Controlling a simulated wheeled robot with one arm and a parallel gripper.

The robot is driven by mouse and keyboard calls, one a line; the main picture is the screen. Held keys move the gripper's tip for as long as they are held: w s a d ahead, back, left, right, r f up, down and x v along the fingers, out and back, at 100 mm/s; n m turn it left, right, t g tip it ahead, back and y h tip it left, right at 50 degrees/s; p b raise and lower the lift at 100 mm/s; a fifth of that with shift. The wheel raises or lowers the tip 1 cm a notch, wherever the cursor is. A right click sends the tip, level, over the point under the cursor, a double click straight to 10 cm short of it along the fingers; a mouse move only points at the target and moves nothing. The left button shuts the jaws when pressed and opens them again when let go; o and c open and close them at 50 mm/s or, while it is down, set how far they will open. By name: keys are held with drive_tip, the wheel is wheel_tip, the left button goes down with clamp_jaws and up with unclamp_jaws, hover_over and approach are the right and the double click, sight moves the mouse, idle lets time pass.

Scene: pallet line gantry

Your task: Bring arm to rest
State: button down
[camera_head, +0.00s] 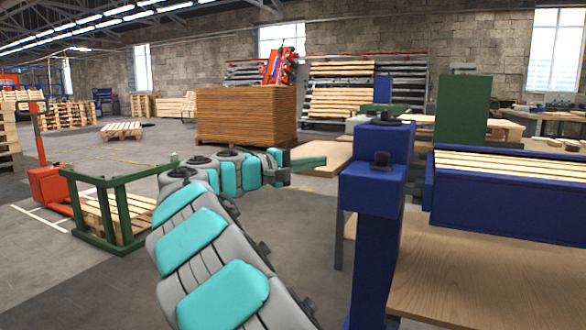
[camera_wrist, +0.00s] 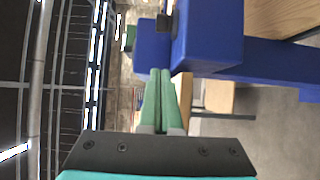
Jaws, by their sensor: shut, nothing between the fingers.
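My arm, grey with turquoise covers, rises from the bottom of the head view and bends to the right. My gripper (camera_head: 318,160) has green fingers and points right, toward the blue machine post (camera_head: 376,200). In the wrist view my gripper (camera_wrist: 160,75) shows its two green fingers side by side and touching. It is shut and holds nothing. In that view the blue post (camera_wrist: 206,38) lies just beyond and to the right of the fingertips. I cannot tell the exact gap between them.
The blue machine (camera_head: 505,205) with wooden slats fills the right, above a wooden tabletop (camera_head: 470,280). A green frame (camera_head: 118,205) and an orange pallet jack (camera_head: 50,185) stand at left. A stack of brown boards (camera_head: 246,115) stands behind. Floor at lower left is clear.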

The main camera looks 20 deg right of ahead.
drive_tip(key=shift+s, duration=0.1)
drive_tip(key=s+d+f+m+g+y+p, duration=0.15)
drive_tip(key=s+f+y, duration=0.35)
drive_tip(key=s, duration=0.5)
drive_tip(key=s+f+g+y+p, duration=0.1)
drive_tip(key=s+f+y+p, duration=0.2)
drive_tip(key=s+f, duration=0.6)
drive_tip(key=s+a+f+y+p, duration=0.2)
drive_tip(key=s+a+f+y, duration=0.3)
drive_tip(key=s+a, duration=0.6)
drive_tip(key=s+a+f+g+y+p, duration=0.1)
drive_tip(key=s+a+f+y, duration=0.3)
drive_tip(key=s+a+f, duration=0.3)
drive_tip(key=s+a, duration=0.4)
drive_tip(key=s, duration=0.1)
drive_tip(key=shift+s+a+f+y+p, duration=0.15)
drive_tip(key=shift+s+f+y+p, duration=0.05)
drive_tip(key=shift+s+y+p, duration=0.2)
drive_tip(key=shift+w+g, duration=0.1)
drive_tip(key=shift+g, duration=0.15)
